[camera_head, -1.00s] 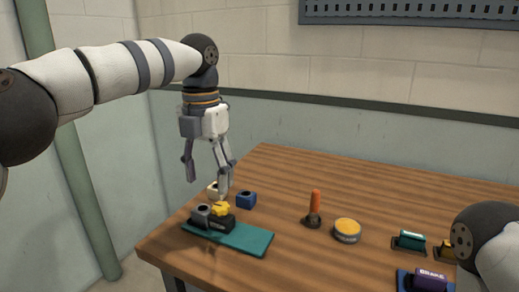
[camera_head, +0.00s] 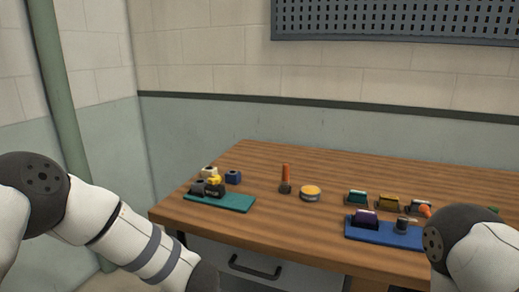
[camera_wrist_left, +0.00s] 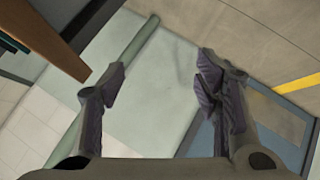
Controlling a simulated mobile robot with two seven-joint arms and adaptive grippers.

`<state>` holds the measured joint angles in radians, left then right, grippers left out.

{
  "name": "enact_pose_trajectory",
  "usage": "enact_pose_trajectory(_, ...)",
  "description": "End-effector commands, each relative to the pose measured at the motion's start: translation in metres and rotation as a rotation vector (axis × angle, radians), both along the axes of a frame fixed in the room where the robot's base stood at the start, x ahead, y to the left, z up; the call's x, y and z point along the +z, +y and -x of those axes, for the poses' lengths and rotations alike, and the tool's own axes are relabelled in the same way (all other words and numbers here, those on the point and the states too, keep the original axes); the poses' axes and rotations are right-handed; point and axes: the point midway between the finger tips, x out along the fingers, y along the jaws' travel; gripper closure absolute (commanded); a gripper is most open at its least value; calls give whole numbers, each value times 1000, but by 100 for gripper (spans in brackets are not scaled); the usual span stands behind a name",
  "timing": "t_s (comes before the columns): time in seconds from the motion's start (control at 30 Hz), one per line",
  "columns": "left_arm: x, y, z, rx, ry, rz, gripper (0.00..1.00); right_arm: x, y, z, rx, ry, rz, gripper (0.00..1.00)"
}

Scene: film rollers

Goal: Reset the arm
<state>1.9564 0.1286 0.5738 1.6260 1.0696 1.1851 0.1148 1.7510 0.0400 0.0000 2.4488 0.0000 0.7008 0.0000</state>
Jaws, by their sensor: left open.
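My left arm (camera_head: 120,232) comes in from the left in the head view and slopes down out of the bottom edge, so its gripper is hidden there. In the left wrist view my left gripper (camera_wrist_left: 160,88) is open, with nothing between its fingers. The wrist view is tilted and shows the wall, floor and a green pipe beyond the fingers. My right arm (camera_head: 470,245) shows at the lower right of the head view. Its gripper is out of view.
The wooden table (camera_head: 290,230) holds a teal mat (camera_head: 235,203) with several small blocks, an orange-handled tool (camera_head: 286,178), a yellow-topped tin (camera_head: 311,193) and a blue tray (camera_head: 375,233) with a purple roller (camera_head: 365,219). A drawer handle (camera_head: 255,268) shows on the front.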

Motion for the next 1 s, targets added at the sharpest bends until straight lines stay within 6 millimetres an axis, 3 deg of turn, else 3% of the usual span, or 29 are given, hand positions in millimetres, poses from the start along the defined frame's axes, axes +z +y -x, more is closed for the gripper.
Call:
enact_pose_trajectory(0.03, -34, -4, 29, -198, 96, -58, 43, 1, 0, 0, 0, 0, 0, 60)
enact_pose_trajectory(0.1, -79, -10, 80, -475, 248, -102, 43, 1, 0, 0, 0, 0, 0, 60)
enact_pose_trajectory(0.17, -108, -12, 132, -678, 384, -108, 43, 1, 0, 0, 0, 0, 0, 60)
enact_pose_trajectory(0.2, -123, -12, 169, -799, 476, -101, 43, 1, 0, 0, 0, 0, 0, 60)
enact_pose_trajectory(0.3, -142, -6, 262, -1051, 693, -49, 43, 1, 0, 0, 0, -1, 0, 60)
enact_pose_trajectory(0.4, -141, 2, 338, -1229, 865, 22, 43, 1, 0, 0, 0, -1, 0, 60)
enact_pose_trajectory(0.5, -133, 8, 387, -1335, 974, 84, 43, 1, 0, 0, 0, -1, 0, 60)
enact_pose_trajectory(0.63, -126, 11, 412, -1388, 1029, 120, 43, 1, 0, 0, 0, -1, 0, 60)
enact_pose_trajectory(1.0, -126, 11, 412, -1388, 1028, 122, 43, 1, 0, 0, 0, 0, 0, 60)
